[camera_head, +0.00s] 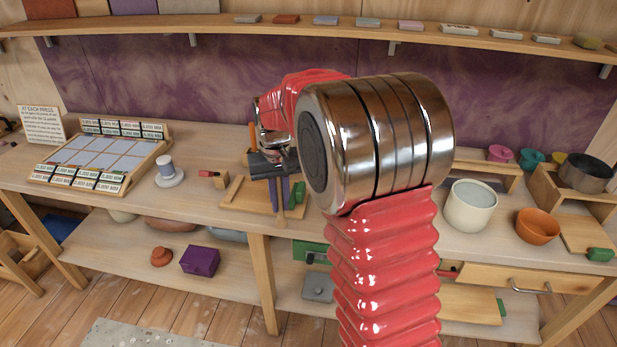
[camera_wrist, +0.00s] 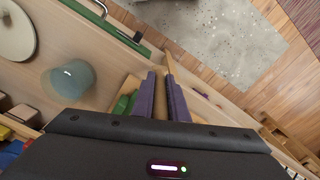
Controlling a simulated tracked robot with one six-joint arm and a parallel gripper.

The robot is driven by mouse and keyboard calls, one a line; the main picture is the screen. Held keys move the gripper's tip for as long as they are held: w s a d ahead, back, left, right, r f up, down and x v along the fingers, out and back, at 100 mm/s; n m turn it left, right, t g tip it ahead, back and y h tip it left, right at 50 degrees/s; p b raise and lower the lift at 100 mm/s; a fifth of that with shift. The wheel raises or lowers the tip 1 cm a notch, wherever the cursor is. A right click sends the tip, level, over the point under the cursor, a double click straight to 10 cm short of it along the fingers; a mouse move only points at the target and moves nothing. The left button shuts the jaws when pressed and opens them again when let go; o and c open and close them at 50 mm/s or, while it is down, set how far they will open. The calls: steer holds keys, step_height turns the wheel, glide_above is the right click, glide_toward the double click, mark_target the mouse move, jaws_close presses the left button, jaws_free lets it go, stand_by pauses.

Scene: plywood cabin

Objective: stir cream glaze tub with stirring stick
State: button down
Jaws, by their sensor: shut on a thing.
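My gripper (camera_head: 279,194) has two purple fingers and hangs over the workbench, left of the big arm joint. In the wrist view the fingers (camera_wrist: 164,95) are closed around a thin wooden stirring stick (camera_wrist: 169,62). The stick's lower end (camera_head: 281,219) shows below the fingers in the head view, over a wooden board. A cream tub (camera_head: 468,214) with pale grey content stands upright on the bench, well to the right of my gripper and apart from the stick. Whether the stick's end touches the board is unclear.
An orange bowl (camera_head: 538,227) stands right of the tub. A pale jar (camera_head: 166,170) on a white dish and a rack of labelled tiles (camera_head: 98,157) are at the left. A blurred teal round thing (camera_wrist: 70,79) shows in the wrist view. Wooden shelf (camera_head: 330,29) runs above.

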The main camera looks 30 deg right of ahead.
steer(key=a+f+n, duration=0.2)
steer(key=a+f, duration=0.4)
steer(key=a, duration=0.1)
steer(key=shift+w+a+f, duration=0.2)
steer(key=shift+w+f, duration=0.05)
steer(key=shift+w, duration=0.15)
